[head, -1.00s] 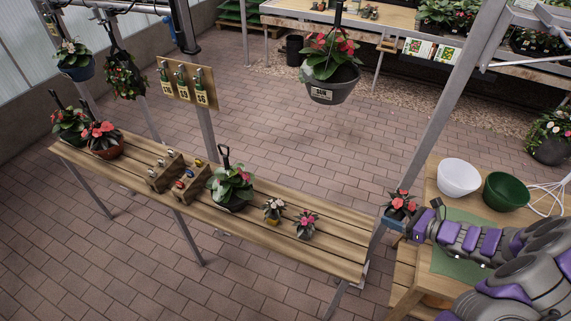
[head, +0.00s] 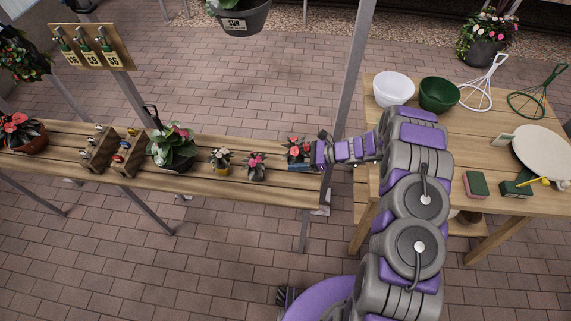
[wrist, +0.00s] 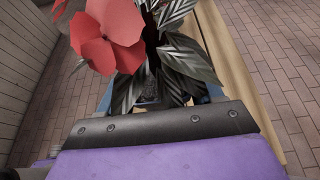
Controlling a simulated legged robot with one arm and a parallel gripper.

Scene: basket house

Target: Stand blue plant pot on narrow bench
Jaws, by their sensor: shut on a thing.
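The blue plant pot (head: 300,167) holds a plant with red flowers and dark leaves. My gripper (head: 312,156) is shut on it from the right. The pot is at the right end of the narrow slatted wooden bench (head: 215,190) in the head view. I cannot tell whether its base touches the slats. In the wrist view the red flower and striped leaves fill the upper middle. Slivers of the blue pot (wrist: 216,91) show beside the leaves, and my gripper's dark edge hides the rest.
A pot with pink flowers (head: 257,166) stands just left of the held pot. A yellow pot (head: 219,160), a larger plant (head: 173,148) and wooden holders (head: 126,154) are further left. A metal post (head: 350,80) rises behind my arm. A table (head: 470,140) with bowls stands right.

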